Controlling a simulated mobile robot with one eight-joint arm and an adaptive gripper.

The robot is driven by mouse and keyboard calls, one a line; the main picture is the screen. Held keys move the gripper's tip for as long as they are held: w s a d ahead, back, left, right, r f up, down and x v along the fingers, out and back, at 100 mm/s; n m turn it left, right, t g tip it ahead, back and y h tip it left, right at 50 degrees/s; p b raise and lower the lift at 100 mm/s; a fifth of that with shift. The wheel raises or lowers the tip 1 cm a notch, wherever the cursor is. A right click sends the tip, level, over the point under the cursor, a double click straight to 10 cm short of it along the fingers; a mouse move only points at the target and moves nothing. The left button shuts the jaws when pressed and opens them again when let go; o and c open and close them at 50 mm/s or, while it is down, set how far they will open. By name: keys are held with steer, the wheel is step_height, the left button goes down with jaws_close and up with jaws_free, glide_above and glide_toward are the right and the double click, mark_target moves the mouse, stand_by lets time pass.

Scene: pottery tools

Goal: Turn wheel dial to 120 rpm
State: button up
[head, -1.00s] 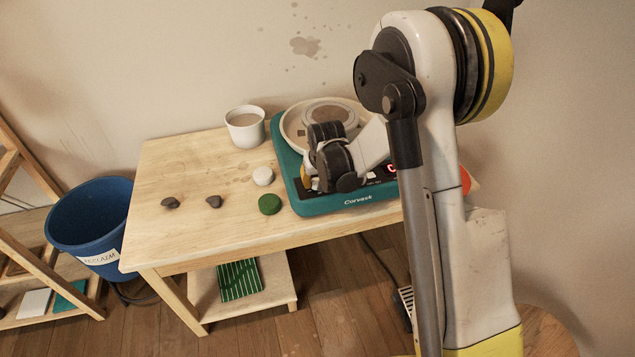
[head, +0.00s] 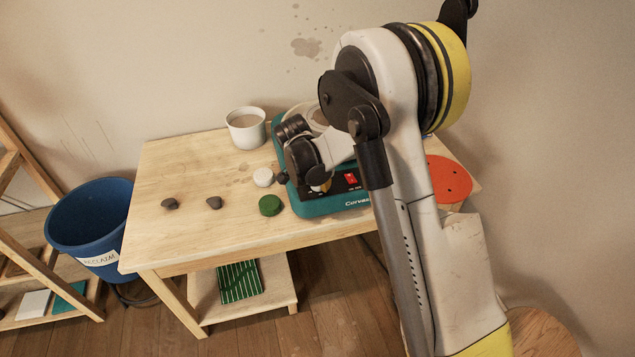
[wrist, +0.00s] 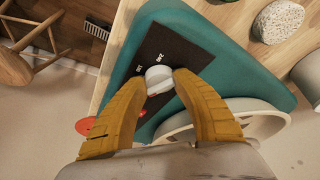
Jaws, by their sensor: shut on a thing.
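The pottery wheel's teal body (head: 335,205) stands on the right part of the wooden table. Its dark control panel (wrist: 185,52) shows in the wrist view, with small white markings that I cannot read for certain. The white dial (wrist: 158,78) sits on this panel. My gripper (wrist: 162,80) is shut on the dial, its yellow fingers on either side of it. In the head view my gripper (head: 320,186) is at the panel's left part, and my wrist hides the dial. The dial's pointed setting is not clear.
A red switch (head: 351,178) is on the panel right of my gripper. The wheel's pale pan (wrist: 240,118) is close to my fingers. A white cup (head: 246,128), white sponge-like disc (head: 263,177), green disc (head: 270,205) and dark lumps (head: 214,203) stand left. An orange-red disc (head: 450,180) lies right.

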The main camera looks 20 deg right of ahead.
steer(key=shift+m, duration=0.4)
steer(key=o, duration=1.2)
steer(key=v, duration=1.2)
steer(key=shift+w, duration=0.2)
steer(key=shift+a, duration=0.1)
